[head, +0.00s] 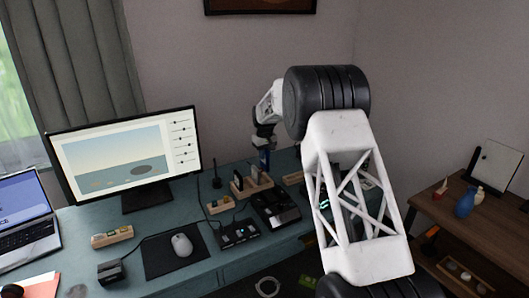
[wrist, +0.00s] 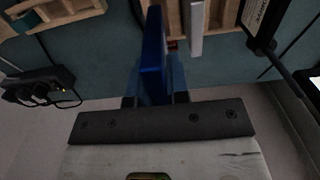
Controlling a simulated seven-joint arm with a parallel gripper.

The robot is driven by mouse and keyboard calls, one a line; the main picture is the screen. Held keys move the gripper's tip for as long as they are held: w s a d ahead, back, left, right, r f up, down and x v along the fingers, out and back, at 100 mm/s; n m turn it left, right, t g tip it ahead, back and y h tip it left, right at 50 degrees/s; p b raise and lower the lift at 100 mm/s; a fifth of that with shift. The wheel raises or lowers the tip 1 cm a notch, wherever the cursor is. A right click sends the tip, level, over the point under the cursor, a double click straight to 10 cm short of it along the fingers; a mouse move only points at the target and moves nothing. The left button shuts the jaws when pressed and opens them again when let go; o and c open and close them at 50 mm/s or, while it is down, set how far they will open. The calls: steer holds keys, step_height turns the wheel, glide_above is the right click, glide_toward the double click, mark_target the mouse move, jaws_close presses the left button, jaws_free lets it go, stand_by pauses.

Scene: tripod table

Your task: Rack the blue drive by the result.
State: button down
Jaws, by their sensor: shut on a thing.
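My gripper (head: 264,146) is shut on the blue drive (head: 265,159) and holds it upright, above or close to the desk at the back. In the wrist view the blue drive (wrist: 152,55) stands out from between my fingers (wrist: 155,92) as a long blue slab. A wooden rack (head: 249,188) with dark and light upright pieces in it stands just below and left of the drive. In the wrist view a wooden frame (wrist: 229,14) and a pale upright piece (wrist: 196,26) are right beside the drive. Any contact between drive and rack cannot be told.
A black dock-like device (head: 275,210) and a black box (head: 238,233) lie in front of the rack. A small wooden block (head: 219,205) stands left of them. A monitor (head: 128,158), mouse (head: 181,245) and laptop (head: 27,225) are further left. My arm covers the desk's right part.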

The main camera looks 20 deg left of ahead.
mark_target(265, 169)
steer(key=shift+f, duration=1.95)
steer(key=shift+f, duration=2.15)
stand_by(1.2)
steer(key=c, duration=1.6)
jaws_free()
steer(key=o, duration=0.6)
steer(key=shift+r, duration=3.9)
